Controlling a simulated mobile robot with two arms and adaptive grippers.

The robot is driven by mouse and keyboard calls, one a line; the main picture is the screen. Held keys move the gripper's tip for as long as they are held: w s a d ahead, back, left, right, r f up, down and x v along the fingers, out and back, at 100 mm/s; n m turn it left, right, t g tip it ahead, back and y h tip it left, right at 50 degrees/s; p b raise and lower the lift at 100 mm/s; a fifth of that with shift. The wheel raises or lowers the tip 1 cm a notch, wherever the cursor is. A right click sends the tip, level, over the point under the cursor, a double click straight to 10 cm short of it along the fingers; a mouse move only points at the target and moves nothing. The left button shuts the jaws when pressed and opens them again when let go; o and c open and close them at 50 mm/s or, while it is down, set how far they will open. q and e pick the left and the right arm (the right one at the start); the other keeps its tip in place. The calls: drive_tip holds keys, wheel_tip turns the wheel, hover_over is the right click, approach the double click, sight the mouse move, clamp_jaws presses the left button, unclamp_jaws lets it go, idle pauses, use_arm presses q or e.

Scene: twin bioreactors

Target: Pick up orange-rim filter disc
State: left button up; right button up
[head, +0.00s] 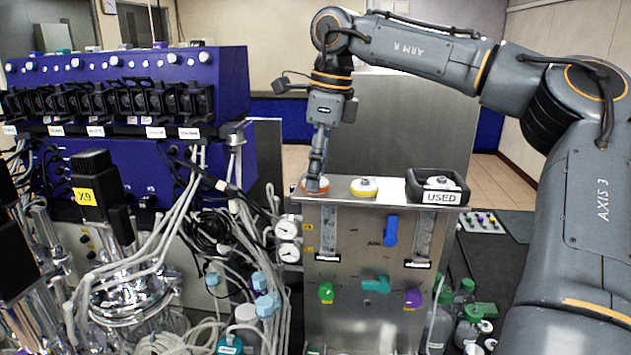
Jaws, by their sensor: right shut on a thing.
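The orange-rim filter disc (303,187) lies at the left end of the top of the steel cabinet (345,235). My right gripper (316,184) points straight down at it and is shut on it; the fingers hide part of the disc. The disc appears to be at the level of the cabinet top; I cannot tell whether it is clear of the surface. My left gripper is not in the head view.
A yellow-rim disc (365,187) sits just right of my right gripper. A black bin labelled USED (462,189) with a white disc in it stands at the right end. Tubing and bioreactor vessels (125,290) crowd the left. Green-capped bottles (467,322) stand lower right.

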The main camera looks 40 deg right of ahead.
drive_tip(key=shift+r+b, duration=0.45)
drive_tip(key=shift+b, duration=0.05)
wheel_tip(320, 180, up, 2)
drive_tip(key=shift+r+b, duration=0.1)
drive_tip(key=shift+b, duration=0.55)
drive_tip(key=shift+s+a+r+b, duration=0.4)
drive_tip(key=shift+s+a+r, duration=0.55)
drive_tip(key=shift+a+r, duration=0.95)
drive_tip(key=shift+s+a+r+b, duration=0.4)
drive_tip(key=shift+s+a+r, duration=0.8)
drive_tip(key=shift+a, duration=1.15)
drive_tip(key=shift+s+a+r+b, duration=0.4)
drive_tip(key=shift+s+a+r, duration=0.35)
drive_tip(key=shift+a+r, duration=1.25)
